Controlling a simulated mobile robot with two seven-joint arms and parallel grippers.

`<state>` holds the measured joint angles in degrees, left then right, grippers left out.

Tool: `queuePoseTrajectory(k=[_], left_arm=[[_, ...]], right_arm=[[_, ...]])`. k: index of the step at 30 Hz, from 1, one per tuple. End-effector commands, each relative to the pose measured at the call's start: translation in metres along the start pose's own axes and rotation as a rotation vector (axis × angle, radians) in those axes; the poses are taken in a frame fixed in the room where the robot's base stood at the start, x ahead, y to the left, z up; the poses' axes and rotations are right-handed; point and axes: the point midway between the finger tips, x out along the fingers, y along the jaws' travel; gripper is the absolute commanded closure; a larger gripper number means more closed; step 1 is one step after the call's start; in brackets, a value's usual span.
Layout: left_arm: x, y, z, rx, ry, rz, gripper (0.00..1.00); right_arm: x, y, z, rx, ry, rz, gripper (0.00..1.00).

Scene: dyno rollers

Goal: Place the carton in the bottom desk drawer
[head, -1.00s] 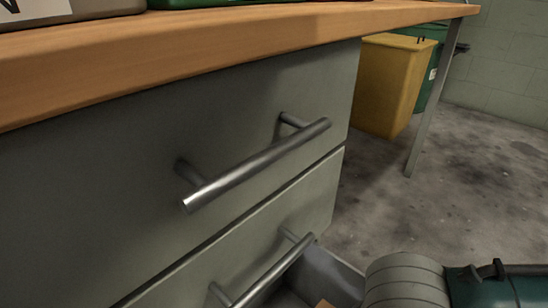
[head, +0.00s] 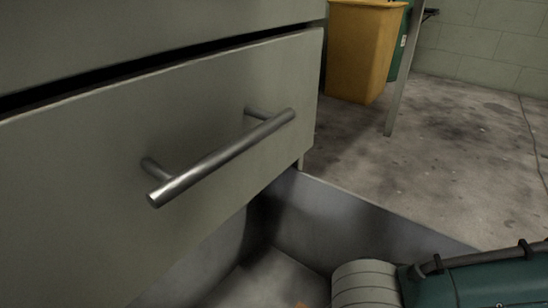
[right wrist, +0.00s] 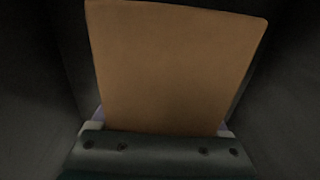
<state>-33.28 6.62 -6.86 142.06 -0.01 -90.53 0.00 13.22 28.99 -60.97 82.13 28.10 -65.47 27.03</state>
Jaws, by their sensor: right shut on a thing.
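The carton (right wrist: 175,65) is a plain brown box that fills the middle of the right wrist view. My right gripper (right wrist: 160,130) is shut on its near end. The bottom drawer (head: 345,205) stands open in the head view, with grey walls and a bare floor in sight. My right arm comes in from the lower right and its wrist is over the drawer. Only a small orange-brown bit shows at the bottom edge of the head view, so the carton's height above the drawer floor cannot be told. My left gripper is not in view.
A closed drawer front (head: 90,170) with a metal bar handle (head: 220,158) is above the open drawer. A yellow bin (head: 362,50) and a desk leg (head: 400,75) stand behind at the right. The concrete floor (head: 450,140) there is clear.

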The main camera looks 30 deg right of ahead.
Motion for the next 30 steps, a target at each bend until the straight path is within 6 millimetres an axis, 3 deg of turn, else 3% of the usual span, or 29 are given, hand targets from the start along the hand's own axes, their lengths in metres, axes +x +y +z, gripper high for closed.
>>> queuePoseTrajectory(k=[9, 21, 22, 27, 30], left_arm=[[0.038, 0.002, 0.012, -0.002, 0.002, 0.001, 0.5], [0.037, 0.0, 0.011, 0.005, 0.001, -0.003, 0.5], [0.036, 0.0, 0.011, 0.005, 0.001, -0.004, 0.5], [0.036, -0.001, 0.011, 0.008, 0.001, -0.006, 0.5], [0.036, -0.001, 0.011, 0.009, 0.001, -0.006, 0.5]], right_arm=[[0.044, 0.0, -0.001, 0.0, 0.001, 0.0, 1.0], [0.045, 0.0, 0.0, 0.0, 0.0, 0.0, 1.0], [0.045, 0.0, 0.0, 0.0, 0.0, 0.0, 0.19], [0.044, 0.0, 0.0, 0.0, 0.0, 0.0, 0.0], [0.044, 0.0, 0.0, 0.0, 0.0, 0.0, 0.0]])
